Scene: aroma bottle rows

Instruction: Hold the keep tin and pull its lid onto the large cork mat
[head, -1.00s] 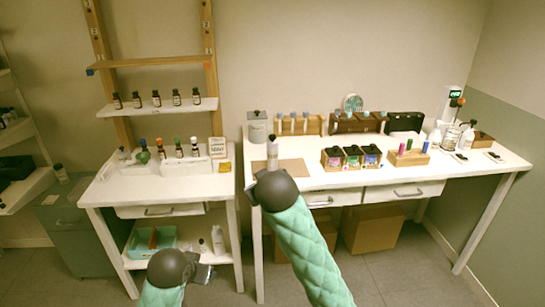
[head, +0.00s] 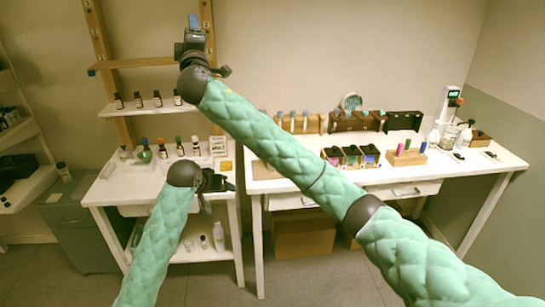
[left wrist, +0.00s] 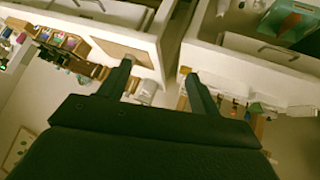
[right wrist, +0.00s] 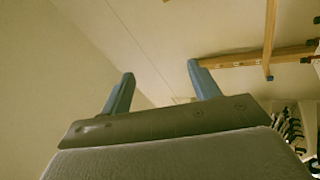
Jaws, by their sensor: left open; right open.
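The grey keep tin is hidden behind my right arm in the head view. A pale grey cylinder that looks like the tin (left wrist: 147,91) shows between my fingers in the left wrist view, beyond their tips and untouched. The large cork mat (head: 266,170) lies at the left end of the right table, partly covered by my right arm; it also shows in the left wrist view (left wrist: 124,51). My left gripper (head: 220,191) is open and empty by the left table's right front corner. My right gripper (head: 193,24) is open and empty, raised high before the wooden shelf frame.
Small dark boxes (head: 351,156) and a wooden block with coloured bottles (head: 407,156) stand on the right table. Dark bottles (head: 157,98) line the wall shelf. A gap separates the left table (head: 107,190) from the right table (head: 490,165). My right arm crosses over the right table.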

